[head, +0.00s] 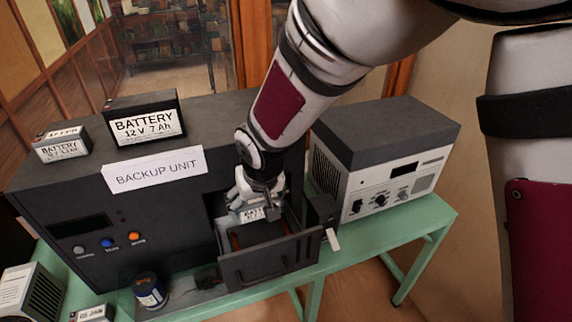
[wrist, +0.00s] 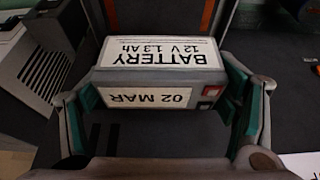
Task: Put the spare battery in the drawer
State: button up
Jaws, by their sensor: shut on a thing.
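My gripper (head: 256,192) is shut on a small grey battery (head: 252,214) labelled 12 V 1.3 Ah. The wrist view shows the battery (wrist: 160,68) between the two green-padded fingers of my gripper (wrist: 162,112), with a "02 MAR" label and red and black terminals on its near end. The drawer (head: 270,262) of the dark backup unit (head: 165,220) is pulled open. The battery is at the drawer's opening, toward the back; I cannot tell whether it touches the drawer floor. Orange strips (wrist: 208,14) show beside the battery.
A large battery (head: 145,122) and a small one (head: 62,145) stand on the unit. Another small battery (head: 92,314) and a dark cylinder (head: 149,291) stand on the green bench (head: 420,232). A white-fronted device (head: 385,165) stands right of the drawer.

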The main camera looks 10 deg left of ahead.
jog(key=shift+f+b, duration=0.7)
jog(key=shift+f, duration=2.9)
jog(key=shift+f, duration=0.5)
jog(key=o, duration=1.7)
jog(key=shift+f, duration=0.1)
